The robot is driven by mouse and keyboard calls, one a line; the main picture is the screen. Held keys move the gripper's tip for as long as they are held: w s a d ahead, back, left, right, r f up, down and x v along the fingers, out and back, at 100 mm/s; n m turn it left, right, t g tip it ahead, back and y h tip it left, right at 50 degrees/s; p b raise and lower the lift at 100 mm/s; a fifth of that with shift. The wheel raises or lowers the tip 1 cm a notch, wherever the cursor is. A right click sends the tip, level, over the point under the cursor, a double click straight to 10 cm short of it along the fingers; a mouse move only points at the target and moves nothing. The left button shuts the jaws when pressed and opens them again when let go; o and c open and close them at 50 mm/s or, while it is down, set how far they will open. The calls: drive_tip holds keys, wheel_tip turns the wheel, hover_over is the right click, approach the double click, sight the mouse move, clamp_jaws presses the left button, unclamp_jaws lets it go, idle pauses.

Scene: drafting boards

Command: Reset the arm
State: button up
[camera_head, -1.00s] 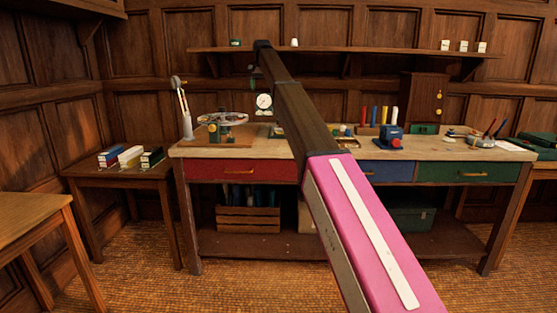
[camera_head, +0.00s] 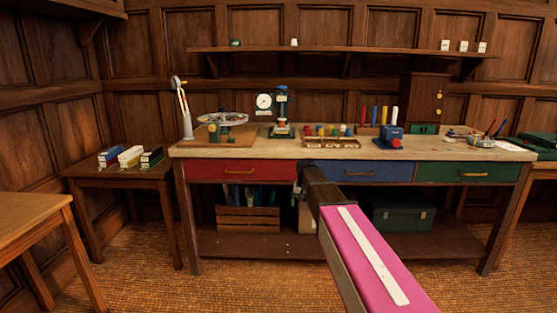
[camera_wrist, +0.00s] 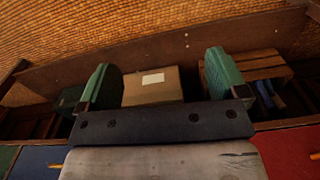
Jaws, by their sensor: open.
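My arm, with its pink and white link, reaches forward from the bottom right in the head view and ends in front of the workbench (camera_head: 270,148), below its top. The head view hides my gripper behind the arm. In the wrist view my gripper (camera_wrist: 162,65) shows two green fingers set wide apart. The gap between them is empty. A cardboard box (camera_wrist: 152,86) with a white label lies beyond the fingers, apart from them.
The bench has red (camera_head: 240,171), blue (camera_head: 385,172) and green (camera_head: 470,171) drawers. Its lower shelf holds a wooden crate (camera_head: 248,219) and a green case (camera_head: 403,215). The bench top carries several tools and pegs. A side table (camera_head: 120,173) stands left. The floor in front is clear.

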drive_tip(key=s+d+f, duration=0.2)
drive_tip(key=s+f, duration=0.2)
drive_tip(key=s, duration=0.5)
drive_tip(key=s+d+f, duration=0.3)
drive_tip(key=s+f, duration=0.2)
drive_tip(key=s, duration=0.4)
drive_tip(key=s+d+f+n, duration=0.1)
drive_tip(key=s+d+f, duration=0.1)
drive_tip(key=s+f, duration=0.3)
drive_tip(key=s, duration=0.3)
drive_tip(key=shift+s+d+f, duration=0.15)
drive_tip(key=shift+s+d, duration=0.2)
drive_tip(key=shift+s, duration=0.05)
